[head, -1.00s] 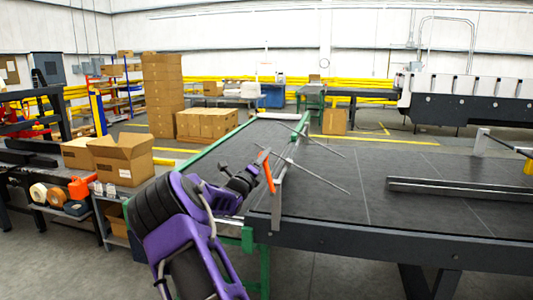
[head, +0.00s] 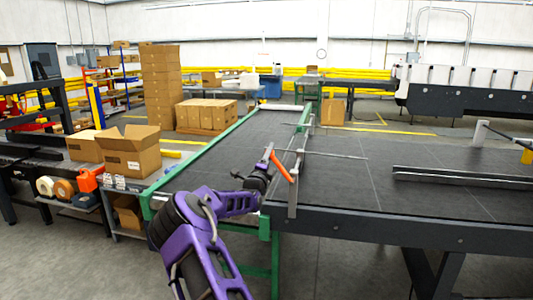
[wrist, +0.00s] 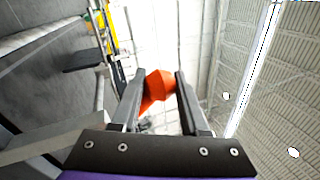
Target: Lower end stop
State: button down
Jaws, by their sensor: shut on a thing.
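The end stop (head: 303,150) is a grey metal frame with thin rods, standing along the conveyor bed. One rod reaches right over the dark bed, nearly level in the picture. An orange handle (head: 284,167) is on its near end, slanting down to the right. My gripper (head: 270,158) is at the upper part of the handle. In the wrist view my gripper (wrist: 158,92) has both fingers against the orange handle (wrist: 157,83), shut on it. The handle's far end and its joint to the frame are hidden there.
The dark conveyor bed (head: 350,190) has a green side rail (head: 205,150) on the left. A long metal bar (head: 460,178) lies on the bed at right. An open carton (head: 130,150) stands on a bench at left. Grey floor is free in front.

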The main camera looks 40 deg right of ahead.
jog(key=shift+w+a+f+n, duration=0.15)
jog(key=shift+f+n, duration=0.25)
dwell(0.3)
jog(key=shift+c, duration=2.1)
grip_release()
jog(key=shift+r, duration=0.1)
jog(key=v, duration=1.7)
jog(key=shift+s, duration=0.2)
jog(key=shift+a+r, duration=0.1)
